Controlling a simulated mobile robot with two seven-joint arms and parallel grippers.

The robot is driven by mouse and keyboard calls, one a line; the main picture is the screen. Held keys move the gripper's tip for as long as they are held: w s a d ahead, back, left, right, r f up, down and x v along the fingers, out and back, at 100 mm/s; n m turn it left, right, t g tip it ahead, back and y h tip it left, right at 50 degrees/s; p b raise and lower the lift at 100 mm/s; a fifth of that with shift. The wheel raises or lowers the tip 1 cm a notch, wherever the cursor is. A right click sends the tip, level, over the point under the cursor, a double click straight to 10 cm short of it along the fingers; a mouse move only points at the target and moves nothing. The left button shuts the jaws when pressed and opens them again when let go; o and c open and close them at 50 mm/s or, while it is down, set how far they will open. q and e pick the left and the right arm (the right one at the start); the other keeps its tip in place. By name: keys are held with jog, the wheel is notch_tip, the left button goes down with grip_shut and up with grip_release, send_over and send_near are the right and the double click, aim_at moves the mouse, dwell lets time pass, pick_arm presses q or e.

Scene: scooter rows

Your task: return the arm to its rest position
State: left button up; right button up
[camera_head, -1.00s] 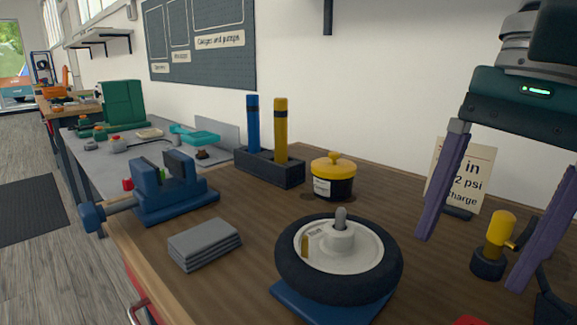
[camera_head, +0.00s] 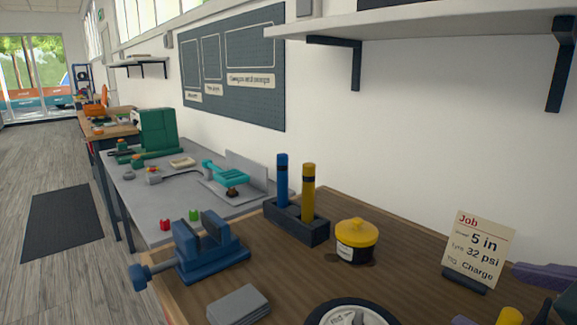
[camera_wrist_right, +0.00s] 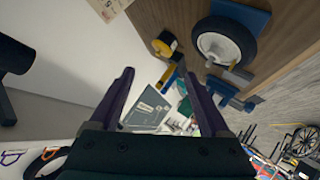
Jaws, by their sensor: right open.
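My right gripper (camera_wrist_right: 160,72) is open and empty. In the right wrist view its two purple fingers stand wide apart with nothing between them close by. In the head view one purple finger (camera_head: 545,277) shows at the right edge, just right of the job card (camera_head: 481,252); most of the gripper and arm is out of frame. My left gripper is in neither current view. The wheel (camera_head: 350,314) is cut off at the bottom of the head view; it also shows in the right wrist view (camera_wrist_right: 223,42) on its blue stand.
A yellow-lidded pot (camera_head: 356,241), a holder (camera_head: 297,222) with a blue and a yellow tube, a blue vise (camera_head: 212,248) and grey folded cloths (camera_head: 238,306) occupy the wooden bench. A yellow-topped item (camera_head: 510,316) is near the finger. A shelf (camera_head: 430,22) overhangs at upper right.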

jog(key=s+f+m+g+p, duration=0.1)
jog(key=s+f+m+g, duration=0.15)
jog(key=s, duration=0.35)
jog(key=s+f+m+g+y+p, duration=0.1)
jog(key=s+f+g, duration=0.15)
jog(key=s, duration=0.25)
jog(key=s+f+m+g+p, duration=0.1)
jog(key=s+m+g, duration=0.1)
jog(key=s+g, duration=0.3)
notch_tip(320, 180, up, 37)
jog(key=t+p, duration=0.1)
jog(key=p, duration=3.5)
jog(key=shift+n+t+p, duration=0.35)
jog(key=shift+t, duration=0.05)
jog(key=shift+w+a+f, duration=0.1)
